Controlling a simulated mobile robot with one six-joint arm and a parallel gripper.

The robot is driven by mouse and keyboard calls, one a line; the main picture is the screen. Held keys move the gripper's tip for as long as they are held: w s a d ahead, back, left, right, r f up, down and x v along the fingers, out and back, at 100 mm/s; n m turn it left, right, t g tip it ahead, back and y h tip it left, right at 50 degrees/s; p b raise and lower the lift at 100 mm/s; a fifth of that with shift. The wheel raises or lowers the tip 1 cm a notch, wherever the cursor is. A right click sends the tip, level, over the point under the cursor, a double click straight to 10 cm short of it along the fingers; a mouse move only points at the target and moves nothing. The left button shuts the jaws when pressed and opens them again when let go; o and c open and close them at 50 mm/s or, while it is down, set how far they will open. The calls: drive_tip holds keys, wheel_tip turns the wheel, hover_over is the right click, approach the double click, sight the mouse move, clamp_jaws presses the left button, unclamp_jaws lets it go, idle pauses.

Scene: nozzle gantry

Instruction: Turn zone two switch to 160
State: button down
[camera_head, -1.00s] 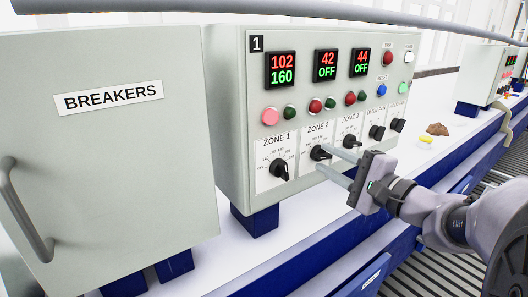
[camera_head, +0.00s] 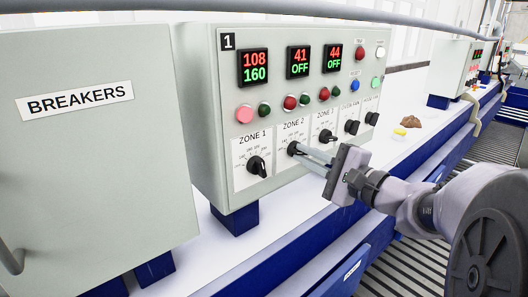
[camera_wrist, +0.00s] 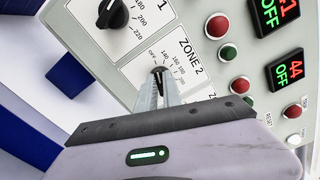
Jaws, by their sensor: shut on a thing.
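The zone two switch (camera_head: 292,148) is a black rotary knob on the grey control panel (camera_head: 207,115), under the ZONE 2 label. My gripper (camera_head: 298,151) is shut on this knob, its two fingers close together. In the wrist view the fingers reach the knob (camera_wrist: 158,71) and cover most of it, so its pointer is hard to read. The scale beside it shows OFF, 140, 160, 180 and more. The zone two display (camera_head: 298,62) reads 41 over OFF.
The zone one knob (camera_head: 257,165) is left of my gripper and the zone three knob (camera_head: 325,136) is right of it. The zone one display (camera_head: 254,67) reads 108 over 160. The breakers cabinet (camera_head: 100,180) stands at the left.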

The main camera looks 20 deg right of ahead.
drive_tip(key=m+p, duration=0.2)
drive_tip(key=m, duration=0.3)
drive_tip(key=m+p, duration=0.1)
drive_tip(key=m, duration=0.4)
drive_tip(key=shift+d+r+p, duration=0.15)
drive_tip(key=shift+p, duration=0.25)
drive_tip(key=shift+m, duration=0.4)
drive_tip(key=c, duration=1.5)
unclamp_jaws()
drive_tip(key=b+v, duration=0.2)
drive_tip(key=v, duration=1.5)
drive_tip(key=shift+s, duration=0.2)
